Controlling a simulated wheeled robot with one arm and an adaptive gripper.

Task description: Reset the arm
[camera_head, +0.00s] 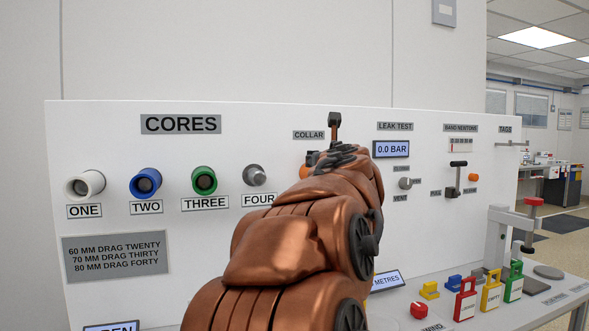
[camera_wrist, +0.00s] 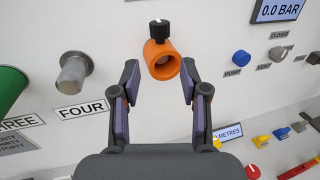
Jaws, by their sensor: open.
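My arm reaches up in front of the white panel (camera_head: 110,120) in the head view and hides part of it. My gripper (camera_wrist: 160,85) is open and empty in the wrist view, its two dark fingers apart. An orange collar (camera_wrist: 155,65) with a black knob on top stands on the panel just beyond and between the fingertips. The fingers do not appear to touch it. In the head view the collar is mostly hidden behind my gripper; only orange bits show beside the COLLAR label (camera_head: 308,135).
Cores ONE (camera_head: 85,185), TWO (camera_head: 145,183), THREE (camera_head: 204,180) and FOUR (camera_head: 254,175) stick out left of my arm. Valves and a lever (camera_head: 453,180) are at right. Coloured padlock-like tags (camera_head: 466,300) and a clamp stand (camera_head: 497,240) occupy the bench at lower right.

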